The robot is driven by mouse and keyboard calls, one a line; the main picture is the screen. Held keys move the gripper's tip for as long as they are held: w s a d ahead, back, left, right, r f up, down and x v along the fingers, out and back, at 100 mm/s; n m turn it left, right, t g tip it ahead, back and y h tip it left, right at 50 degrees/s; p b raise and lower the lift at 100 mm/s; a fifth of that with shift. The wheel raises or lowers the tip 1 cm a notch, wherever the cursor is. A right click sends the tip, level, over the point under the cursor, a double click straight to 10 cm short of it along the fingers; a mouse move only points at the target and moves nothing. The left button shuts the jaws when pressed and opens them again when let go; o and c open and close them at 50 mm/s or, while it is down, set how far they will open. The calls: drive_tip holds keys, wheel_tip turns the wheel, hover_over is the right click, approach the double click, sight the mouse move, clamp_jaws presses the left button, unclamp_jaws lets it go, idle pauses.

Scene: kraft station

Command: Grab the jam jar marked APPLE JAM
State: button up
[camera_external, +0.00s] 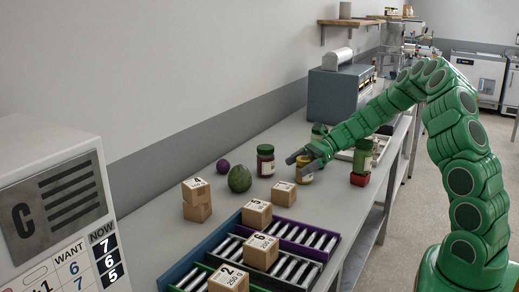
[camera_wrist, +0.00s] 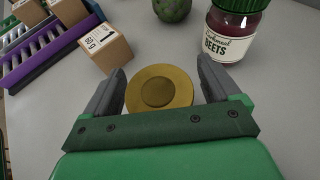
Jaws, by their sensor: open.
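A jar with a round gold lid (camera_wrist: 159,88) stands between the two fingers of my gripper (camera_wrist: 159,72) in the wrist view. The fingers are open on either side of the lid, and I cannot tell whether they touch it. From outside, the same small jar (camera_external: 305,176) stands on the bench, partly covered by my gripper (camera_external: 300,158). Its label is not readable in either view, so the APPLE JAM marking does not show. A dark red jar with a green lid (camera_wrist: 235,35) is labelled BEETS and stands close to the right finger; it also shows from outside (camera_external: 265,161).
A roller rack (camera_external: 300,240) holding boxes lies in front.

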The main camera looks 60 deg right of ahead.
drive_tip(key=shift+c, duration=0.5)
drive_tip(key=c, duration=1.2)
drive_tip(key=shift+c, duration=0.2)
drive_tip(key=shift+r, duration=0.2)
